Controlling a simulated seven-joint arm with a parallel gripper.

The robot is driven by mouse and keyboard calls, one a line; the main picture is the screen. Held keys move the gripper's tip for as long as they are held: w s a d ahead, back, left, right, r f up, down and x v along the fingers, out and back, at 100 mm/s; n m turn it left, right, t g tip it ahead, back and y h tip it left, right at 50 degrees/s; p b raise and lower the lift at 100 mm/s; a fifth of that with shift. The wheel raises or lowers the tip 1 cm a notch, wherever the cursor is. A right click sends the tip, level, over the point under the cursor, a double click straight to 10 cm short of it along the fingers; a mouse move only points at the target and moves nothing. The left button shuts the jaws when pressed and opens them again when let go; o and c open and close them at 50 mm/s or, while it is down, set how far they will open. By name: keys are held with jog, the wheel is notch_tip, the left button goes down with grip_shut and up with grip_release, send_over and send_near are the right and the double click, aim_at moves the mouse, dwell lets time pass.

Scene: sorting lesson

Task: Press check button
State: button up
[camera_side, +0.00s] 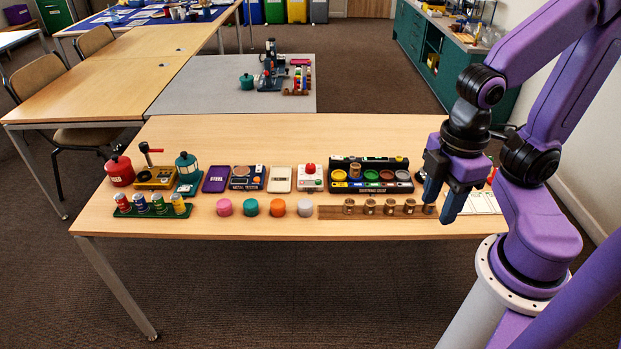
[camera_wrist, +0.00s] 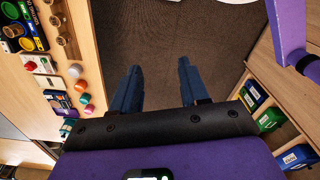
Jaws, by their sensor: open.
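A red button (camera_side: 310,169) sits on a small white box (camera_side: 311,183) near the middle of the wooden table, and I take it to be the check button. The red button also shows at the left of the wrist view (camera_wrist: 31,66). My gripper (camera_side: 438,212) is open and empty, with its fingers pointing down near the table's right front part, well to the right of the button. In the wrist view my gripper (camera_wrist: 157,92) has its two dark blue fingers apart with only floor between them.
A black tray with coloured round wells (camera_side: 371,189) stands right of the button. Several small jars on a wooden strip (camera_side: 380,213) and several coloured discs (camera_side: 250,207) line the front. A metal tester (camera_side: 247,178) is left. The table's front strip (camera_side: 270,228) is bare.

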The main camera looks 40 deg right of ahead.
grip_shut()
dwell(1.5)
